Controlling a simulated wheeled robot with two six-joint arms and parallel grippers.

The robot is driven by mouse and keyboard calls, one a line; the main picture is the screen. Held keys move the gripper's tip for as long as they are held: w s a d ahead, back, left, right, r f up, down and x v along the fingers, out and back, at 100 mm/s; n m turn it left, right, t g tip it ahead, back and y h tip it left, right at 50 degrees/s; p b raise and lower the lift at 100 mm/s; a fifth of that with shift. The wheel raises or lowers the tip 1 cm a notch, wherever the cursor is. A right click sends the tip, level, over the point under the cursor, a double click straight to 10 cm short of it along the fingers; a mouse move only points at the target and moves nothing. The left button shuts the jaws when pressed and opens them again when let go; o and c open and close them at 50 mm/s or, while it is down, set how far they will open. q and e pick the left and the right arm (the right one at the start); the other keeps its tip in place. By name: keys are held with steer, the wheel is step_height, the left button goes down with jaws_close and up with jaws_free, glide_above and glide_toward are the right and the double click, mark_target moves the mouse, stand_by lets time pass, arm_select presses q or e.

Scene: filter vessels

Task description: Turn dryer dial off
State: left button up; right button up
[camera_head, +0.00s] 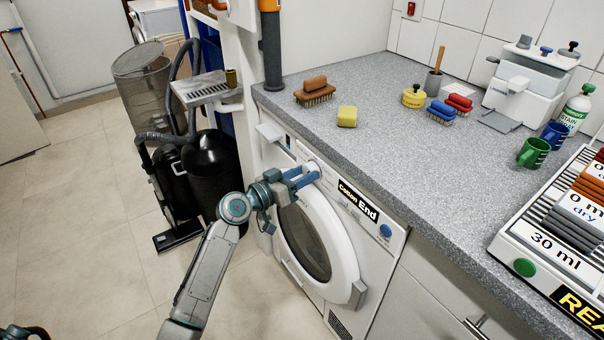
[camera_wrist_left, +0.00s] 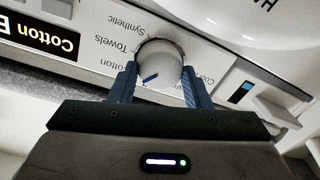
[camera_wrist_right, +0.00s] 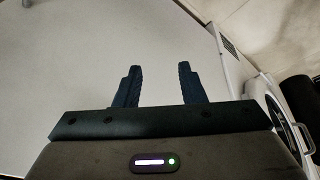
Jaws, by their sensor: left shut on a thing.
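The white dryer (camera_head: 366,268) stands under the counter with its round door (camera_head: 347,262) closed. Its display (camera_head: 358,202) reads "Cotton End". My left gripper (camera_head: 308,176) is at the control panel, shut on the round white dial (camera_wrist_left: 158,72), one finger on each side. In the left wrist view the dial has a small dark blue mark near its lower left edge. Printed labels including "Cotton", "Towels" and "Synthetic" surround it upside down. In the head view the dial is mostly hidden by the gripper. My right gripper (camera_wrist_right: 160,84) is open and empty before a plain pale surface.
The grey counter (camera_head: 365,125) above holds brushes, a yellow sponge (camera_head: 347,116), mugs and a white rack (camera_head: 505,236). A black vacuum-like machine (camera_head: 208,165) stands left of the dryer. The floor at the left front is clear.

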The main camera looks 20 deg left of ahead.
arm_select(q)
steer(key=n+p, duration=0.3)
steer(key=n, duration=0.3)
steer(key=shift+w+g, duration=0.1)
steer(key=shift+g, duration=0.2)
steer(key=shift+a+n, duration=0.1)
steer(key=shift+n, duration=0.5)
arm_select(e)
step_height(320, 180, down, 12)
steer(key=w+d+g, duration=0.1)
steer(key=shift+w+r, duration=0.2)
steer(key=shift+w, duration=0.2)
steer(key=shift+d, duration=0.1)
arm_select(q)
steer(key=o, duration=1)
